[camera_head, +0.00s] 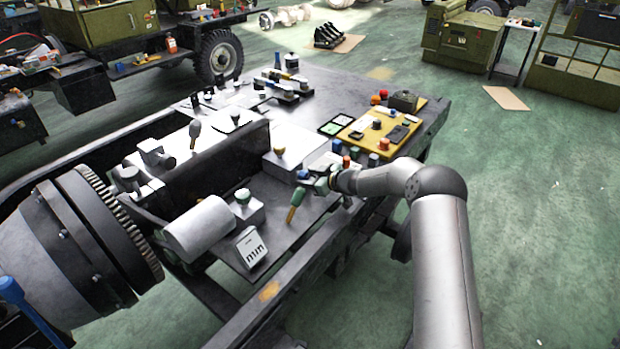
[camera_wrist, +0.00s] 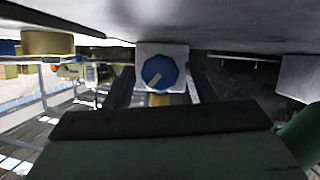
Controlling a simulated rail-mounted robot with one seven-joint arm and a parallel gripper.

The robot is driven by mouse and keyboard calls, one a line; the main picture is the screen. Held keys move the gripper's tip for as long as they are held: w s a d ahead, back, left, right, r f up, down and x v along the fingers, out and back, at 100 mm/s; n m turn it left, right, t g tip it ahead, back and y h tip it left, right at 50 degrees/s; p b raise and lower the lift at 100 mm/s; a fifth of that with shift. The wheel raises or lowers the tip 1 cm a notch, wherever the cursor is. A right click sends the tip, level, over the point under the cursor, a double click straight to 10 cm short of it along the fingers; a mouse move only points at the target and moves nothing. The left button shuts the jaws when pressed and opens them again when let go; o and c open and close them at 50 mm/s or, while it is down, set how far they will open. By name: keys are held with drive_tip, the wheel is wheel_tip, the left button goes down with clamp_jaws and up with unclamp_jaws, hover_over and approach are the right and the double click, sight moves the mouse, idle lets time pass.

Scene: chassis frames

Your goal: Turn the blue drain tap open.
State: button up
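The blue drain tap (camera_wrist: 159,73) is a round blue knob on a pale square plate in the wrist view. A white pointer line on it slants from its centre toward the lower left. My gripper (camera_wrist: 163,82) is open, with one dark finger to the left of the knob and one to the right. I see a gap on both sides, and cannot tell how deep the fingers reach around it. In the head view my gripper (camera_head: 322,182) is at the bench's near right side, among small fittings. I cannot pick out the tap there with certainty.
A large pale surface hangs close above the knob in the wrist view. A yellow round part (camera_wrist: 47,43) is at upper left and a green cylinder (camera_wrist: 300,135) at lower right.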

drive_tip(key=c, duration=0.7)
drive_tip(key=shift+f+b, duration=0.1)
drive_tip(key=shift+b, duration=0.3)
drive_tip(key=b, duration=0.2)
drive_tip(key=n+t+b, duration=0.1)
drive_tip(key=b, duration=0.2)
drive_tip(key=shift+f+n+h, duration=0.3)
drive_tip(key=n+t+b, duration=0.1)
drive_tip(key=n+b, duration=0.1)
drive_tip(key=b, duration=0.4)
drive_tip(key=shift+s+h, duration=0.15)
drive_tip(key=shift+h, duration=0.15)
drive_tip(key=shift+r+t+b, duration=0.2)
drive_tip(key=shift+t+b, duration=0.1)
drive_tip(key=shift+b, duration=0.6)
drive_tip(key=shift+r, duration=0.1)
